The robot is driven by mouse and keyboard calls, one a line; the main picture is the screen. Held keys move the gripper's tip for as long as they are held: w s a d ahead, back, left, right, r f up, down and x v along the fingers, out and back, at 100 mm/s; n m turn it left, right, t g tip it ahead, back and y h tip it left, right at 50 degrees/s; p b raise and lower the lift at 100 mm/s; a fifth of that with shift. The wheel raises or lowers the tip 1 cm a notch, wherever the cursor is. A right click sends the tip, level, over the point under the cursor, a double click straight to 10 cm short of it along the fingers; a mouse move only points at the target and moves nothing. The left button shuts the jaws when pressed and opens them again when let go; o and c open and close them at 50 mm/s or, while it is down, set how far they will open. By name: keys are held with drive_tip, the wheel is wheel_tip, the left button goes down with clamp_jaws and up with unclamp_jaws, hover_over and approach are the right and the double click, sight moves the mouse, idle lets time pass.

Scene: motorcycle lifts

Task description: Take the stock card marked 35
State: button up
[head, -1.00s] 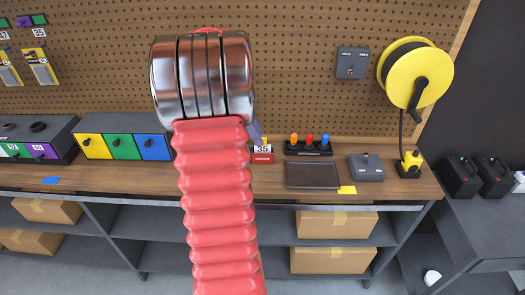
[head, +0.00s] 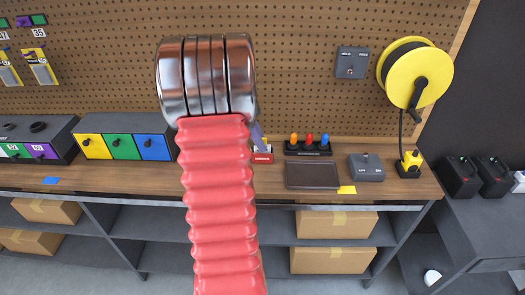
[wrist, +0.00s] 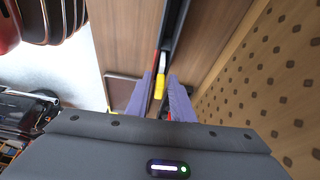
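A small red holder (head: 262,158) stands on the bench beside my arm in the head view. My red arm hides most of my gripper in the head view.
A rack with orange, red and blue bulbs (head: 309,148) stands right of the holder. A brown tray (head: 312,175) and a grey switch box (head: 366,168) are further right. Coloured drawers (head: 125,146) are left; a pegboard (head: 300,70) rises behind.

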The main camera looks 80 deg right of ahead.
clamp_jaws()
drive_tip(key=shift+r, duration=0.15)
wheel_tip(320, 180, up, 10)
drive_tip(key=shift+f, duration=0.1)
idle(0.6)
idle(0.5)
